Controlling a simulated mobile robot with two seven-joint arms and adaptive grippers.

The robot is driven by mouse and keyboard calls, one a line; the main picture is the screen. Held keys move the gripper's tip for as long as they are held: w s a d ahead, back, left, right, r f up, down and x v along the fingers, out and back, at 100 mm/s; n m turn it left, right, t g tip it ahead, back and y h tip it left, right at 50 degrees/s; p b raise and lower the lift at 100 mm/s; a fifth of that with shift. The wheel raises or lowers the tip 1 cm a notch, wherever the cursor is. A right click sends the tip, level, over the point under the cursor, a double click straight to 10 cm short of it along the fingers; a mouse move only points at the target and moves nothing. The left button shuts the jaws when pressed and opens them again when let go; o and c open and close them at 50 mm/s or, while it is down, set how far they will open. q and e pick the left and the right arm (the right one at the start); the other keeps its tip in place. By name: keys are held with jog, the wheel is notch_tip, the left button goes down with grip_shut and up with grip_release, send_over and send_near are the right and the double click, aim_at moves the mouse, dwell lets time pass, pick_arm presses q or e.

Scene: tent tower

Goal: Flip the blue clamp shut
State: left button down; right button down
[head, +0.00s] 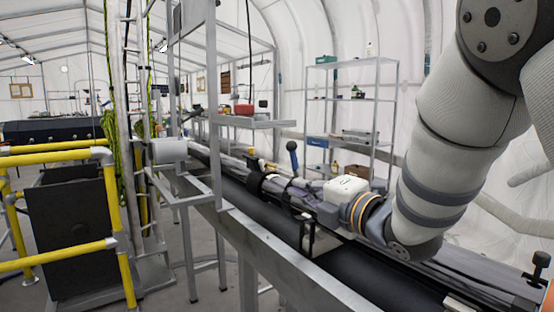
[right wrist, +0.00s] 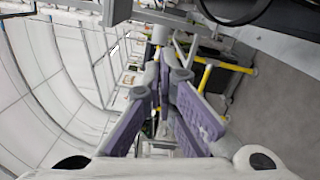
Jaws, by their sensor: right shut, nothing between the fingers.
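I cannot make out the blue handle in the wrist view. My left gripper is not in view.
The metal rail (head: 255,232) runs diagonally under the tube. Yellow railings (head: 115,215) enclose the lower left.

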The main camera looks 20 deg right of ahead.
jog(key=r, duration=0.3)
send_over(291, 185)
jog(key=s+a, duration=0.2)
jog(key=s, duration=0.2)
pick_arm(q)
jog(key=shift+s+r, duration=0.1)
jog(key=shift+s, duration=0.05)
pick_arm(e)
jog(key=shift+w+f, duration=0.15)
jog(key=shift+f, duration=0.1)
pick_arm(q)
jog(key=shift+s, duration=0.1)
pick_arm(e)
jog(key=shift+w, duration=0.1)
